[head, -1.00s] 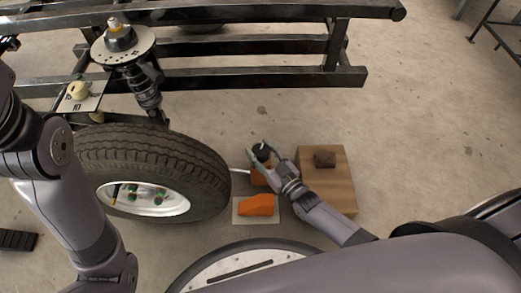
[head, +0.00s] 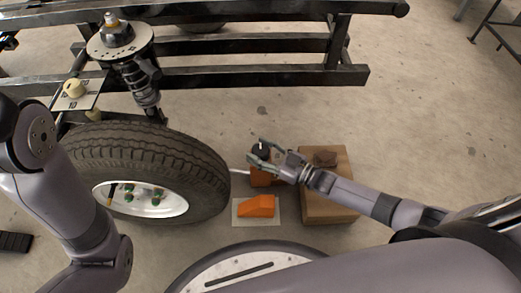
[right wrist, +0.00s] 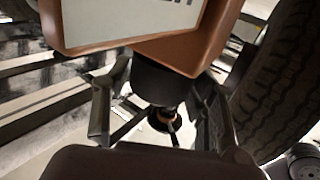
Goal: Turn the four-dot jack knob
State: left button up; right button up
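An orange jack box (head: 261,180) with a black round knob (head: 261,150) on top stands on the floor right of the tire. My right gripper (head: 260,156) comes in from the right, with one finger on either side of the knob. In the right wrist view the dark knob (right wrist: 160,82) sits between both finger pads, which appear to touch its sides. The orange body (right wrist: 190,45) with a pale label is above it in that view. I see no dots on the knob. My left arm is at the left; its gripper is out of view.
A large tire (head: 150,155) stands close left of the jack. An orange wedge (head: 257,205) sits on a pale mat in front. A wooden box (head: 328,208) with a brown block (head: 325,158) is at the right, under my right arm. A dark metal frame (head: 210,77) runs behind.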

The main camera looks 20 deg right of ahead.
aim_at(261, 150)
jog(key=shift+o, duration=1.3)
notch_tip(261, 150, up, 10)
